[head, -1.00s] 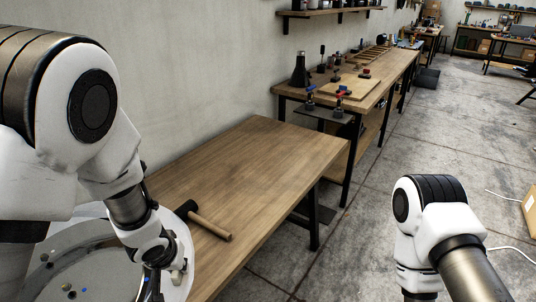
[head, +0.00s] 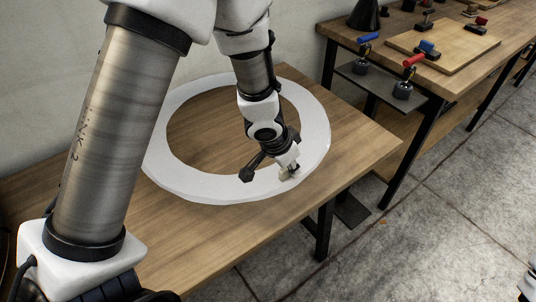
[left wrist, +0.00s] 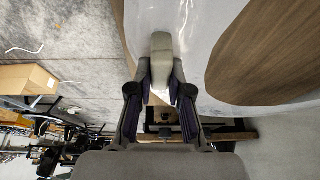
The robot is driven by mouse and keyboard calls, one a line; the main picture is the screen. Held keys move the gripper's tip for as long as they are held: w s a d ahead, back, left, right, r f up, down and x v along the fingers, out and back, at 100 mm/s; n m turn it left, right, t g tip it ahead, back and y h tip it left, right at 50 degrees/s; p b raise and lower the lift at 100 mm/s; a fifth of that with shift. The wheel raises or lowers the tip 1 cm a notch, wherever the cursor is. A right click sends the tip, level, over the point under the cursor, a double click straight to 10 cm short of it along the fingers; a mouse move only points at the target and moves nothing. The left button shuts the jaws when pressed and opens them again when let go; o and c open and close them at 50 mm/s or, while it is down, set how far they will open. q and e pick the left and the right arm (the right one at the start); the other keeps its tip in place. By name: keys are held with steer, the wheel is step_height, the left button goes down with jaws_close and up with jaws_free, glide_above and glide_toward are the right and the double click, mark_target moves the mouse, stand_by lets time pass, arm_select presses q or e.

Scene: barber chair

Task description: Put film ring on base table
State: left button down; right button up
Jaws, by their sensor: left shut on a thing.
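The film ring (head: 215,188) is a large, flat white ring with an open middle. In the head view it is over the wooden table (head: 350,158), whose top shows through its hole; I cannot tell whether it touches the table. My left gripper (head: 286,165) is shut on a small pale tab at the ring's front right rim. In the left wrist view the ring (left wrist: 205,35) spreads up and right from the pale tab (left wrist: 161,50) between my fingers.
A second workbench (head: 458,80) at the back right carries a wooden board (head: 440,58), a black cone (head: 364,14) and clamps with red and blue handles. A grey wall stands behind the table. Open concrete floor (head: 440,220) lies at the right.

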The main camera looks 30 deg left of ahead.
arm_select(q)
step_height(320, 180, down, 9)
steer(key=b, duration=0.5)
steer(key=shift+s+r+b, duration=0.15)
steer(key=shift+r+b, duration=0.05)
steer(key=shift+b, duration=0.15)
steer(key=shift+r, duration=0.15)
steer(key=c, duration=1.1)
jaws_free()
arm_select(e)
step_height(320, 180, down, 7)
steer(key=shift+s, duration=0.2)
arm_select(q)
steer(key=shift+s+r+p, duration=0.1)
steer(key=shift+r+p, duration=0.2)
steer(key=shift+p, duration=0.05)
steer(key=p+v, duration=0.5)
steer(key=v, duration=0.6)
steer(key=shift+s+r, duration=0.2)
arm_select(e)
step_height(320, 180, up, 6)
steer(key=shift+f, duration=0.1)
